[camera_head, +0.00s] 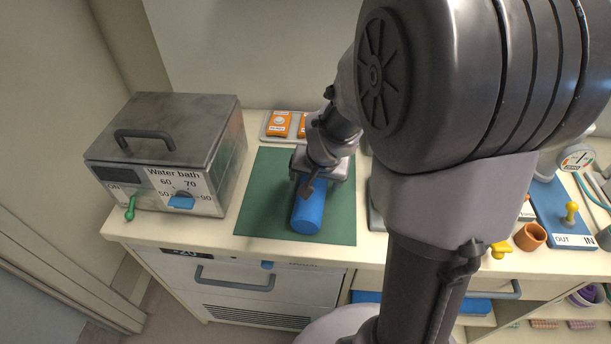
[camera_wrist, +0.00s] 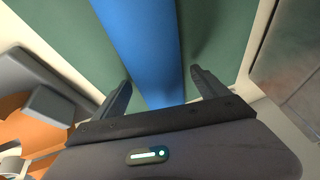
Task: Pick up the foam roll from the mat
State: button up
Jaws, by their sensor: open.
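The blue foam roll (camera_head: 309,208) lies on the green mat (camera_head: 262,200) in the head view, its near end towards the counter's front edge. In the wrist view the foam roll (camera_wrist: 142,45) runs up between the two fingers, and the mat (camera_wrist: 215,30) shows on both sides of it. My gripper (camera_wrist: 160,85) is open, with one finger on each side of the roll and a gap visible beside it. In the head view my gripper (camera_head: 312,185) is over the far part of the roll and hides that part. I cannot tell whether the fingers touch the mat.
A metal water bath (camera_head: 165,150) stands left of the mat. A tray (camera_head: 267,131) with orange packets (camera_head: 279,123) lies behind the mat. My arm hides much of the counter to the right, where a blue board (camera_head: 560,213) and an orange cup (camera_head: 530,237) show.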

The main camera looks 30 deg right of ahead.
jog(key=shift+r, duration=0.1)
jog(key=c, duration=1.6)
jog(key=shift+r, duration=0.1)
